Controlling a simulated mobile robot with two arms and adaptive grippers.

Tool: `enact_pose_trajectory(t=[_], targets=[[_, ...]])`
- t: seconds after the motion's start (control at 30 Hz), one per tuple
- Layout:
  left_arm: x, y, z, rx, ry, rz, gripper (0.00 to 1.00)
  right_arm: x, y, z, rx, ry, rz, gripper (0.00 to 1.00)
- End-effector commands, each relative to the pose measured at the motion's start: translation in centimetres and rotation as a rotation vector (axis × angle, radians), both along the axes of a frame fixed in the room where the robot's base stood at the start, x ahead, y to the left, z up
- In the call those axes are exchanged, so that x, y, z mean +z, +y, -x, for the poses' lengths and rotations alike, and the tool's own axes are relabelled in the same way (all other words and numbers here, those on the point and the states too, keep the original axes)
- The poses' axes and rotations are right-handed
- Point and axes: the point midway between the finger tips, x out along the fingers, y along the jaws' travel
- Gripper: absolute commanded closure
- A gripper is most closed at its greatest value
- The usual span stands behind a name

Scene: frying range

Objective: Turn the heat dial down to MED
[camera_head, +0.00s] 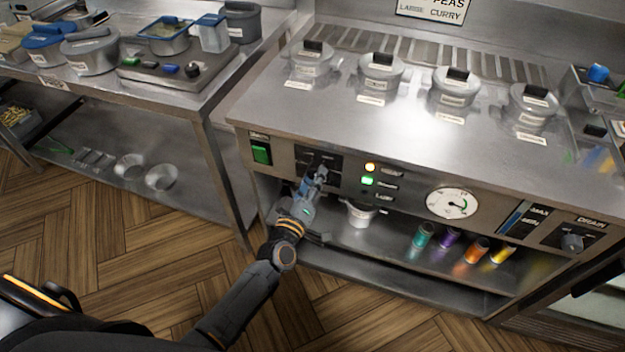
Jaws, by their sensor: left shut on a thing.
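The heat dial (322,162) is on the front panel of the frying range, between the green switch and the indicator lights. My left gripper (315,178) is at the dial and shut on it. The gripper hides most of the dial, so its pointer and the MED mark cannot be read. My right gripper is not in view.
On the panel are a green switch (261,154), lit orange (370,167) and green (368,181) lights, a round gauge (453,204) and a drain knob (572,242). A white pot (360,214) and several coloured containers stand on the shelf below. Lidded pots line the range top.

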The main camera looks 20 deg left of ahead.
Motion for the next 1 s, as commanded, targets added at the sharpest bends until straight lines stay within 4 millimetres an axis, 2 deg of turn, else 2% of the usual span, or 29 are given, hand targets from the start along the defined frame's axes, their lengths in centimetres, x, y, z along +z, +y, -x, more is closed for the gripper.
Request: enact_pose_trajectory(t=[0.6,0.63,0.7,0.73,1.0], targets=[[-0.09,0.00,0.05,0.000,0.004,0.038,0.88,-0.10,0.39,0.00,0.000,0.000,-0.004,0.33],[-0.11,0.00,0.05,0.000,0.004,0.038,0.50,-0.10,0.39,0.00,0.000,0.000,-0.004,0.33],[-0.09,0.00,0.05,0.000,0.003,0.038,0.36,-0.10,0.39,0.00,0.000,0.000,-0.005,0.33],[-0.09,0.01,0.04,0.000,0.003,0.038,0.33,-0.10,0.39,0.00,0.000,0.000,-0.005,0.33],[-0.04,0.01,0.04,0.000,0.003,0.037,0.33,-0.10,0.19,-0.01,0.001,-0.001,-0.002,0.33]])
